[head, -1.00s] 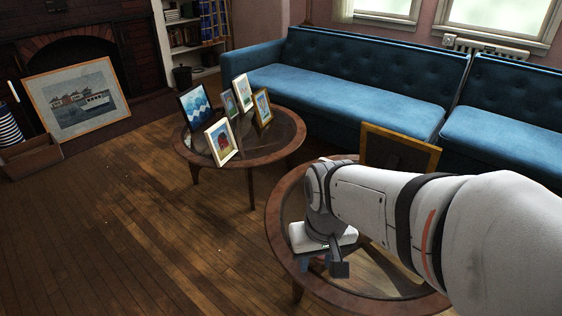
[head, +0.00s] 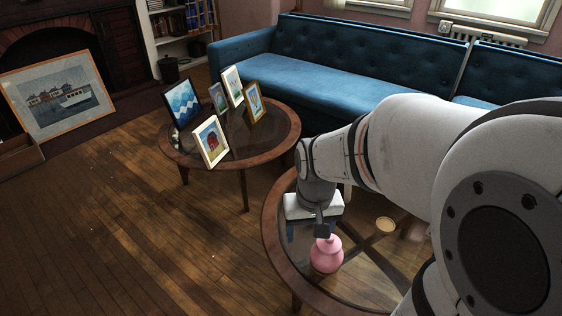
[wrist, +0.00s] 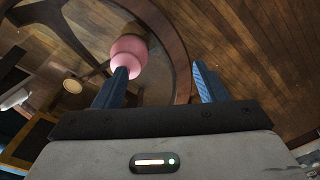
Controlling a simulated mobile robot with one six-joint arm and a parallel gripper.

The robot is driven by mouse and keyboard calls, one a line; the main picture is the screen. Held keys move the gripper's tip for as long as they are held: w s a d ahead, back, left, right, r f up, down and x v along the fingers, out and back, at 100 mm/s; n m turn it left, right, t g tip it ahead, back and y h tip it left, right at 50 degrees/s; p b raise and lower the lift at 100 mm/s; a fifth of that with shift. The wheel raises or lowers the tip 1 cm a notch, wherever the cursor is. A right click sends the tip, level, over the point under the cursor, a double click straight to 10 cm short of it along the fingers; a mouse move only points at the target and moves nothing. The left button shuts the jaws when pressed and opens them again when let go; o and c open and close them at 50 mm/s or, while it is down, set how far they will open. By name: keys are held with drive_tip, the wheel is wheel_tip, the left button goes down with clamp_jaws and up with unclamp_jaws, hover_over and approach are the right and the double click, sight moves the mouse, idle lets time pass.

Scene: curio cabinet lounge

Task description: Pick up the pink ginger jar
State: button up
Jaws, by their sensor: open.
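The pink ginger jar (head: 326,256) is a rounded pink vessel with a narrower top. It stands on the round, wood-rimmed glass table (head: 272,232) at the lower right of the head view. My gripper (head: 305,238) is over the table beside the jar, and part of the gripper overlaps the jar's top. In the wrist view my gripper (wrist: 160,76) is open, with two blue fingers apart and nothing between them. The jar (wrist: 128,48) shows there beyond the left finger, which hides part of it. I cannot tell whether they touch.
A small pale yellow round item (head: 385,224) is on the same table. A second round table (head: 265,148) to the left holds several picture frames. A blue sofa (head: 330,75) runs along the back. The wooden floor (head: 110,240) at left is clear.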

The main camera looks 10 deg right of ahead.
sight(328, 245)
drive_tip(key=o, duration=0.7)
drive_tip(key=w+d+f+m, duration=0.1)
drive_tip(key=w+d+f, duration=0.1)
drive_tip(key=d+f, duration=0.1)
drive_tip(key=w+d+f+m, duration=0.1)
drive_tip(key=w+d+f, duration=0.1)
drive_tip(key=w+f, duration=0.1)
drive_tip(key=w+d+f+m+b, duration=0.1)
drive_tip(key=w+d+f, duration=0.1)
drive_tip(key=d+f, duration=0.1)
drive_tip(key=shift+w+d+f+g, duration=0.15)
drive_tip(key=shift+d+f+g, duration=0.2)
drive_tip(key=shift+f+g, duration=0.1)
drive_tip(key=f, duration=0.1)
drive_tip(key=d+f+b, duration=0.1)
drive_tip(key=f, duration=0.1)
drive_tip(key=shift+w+f, duration=0.2)
drive_tip(key=shift+f, duration=0.1)
drive_tip(key=f+b, duration=0.2)
drive_tip(key=f, duration=0.1)
drive_tip(key=f+b, duration=0.1)
drive_tip(key=f, duration=0.1)
drive_tip(key=shift+s+a+f+b, duration=0.15)
drive_tip(key=shift+s+b, duration=0.15)
drive_tip(key=shift+s, duration=0.05)
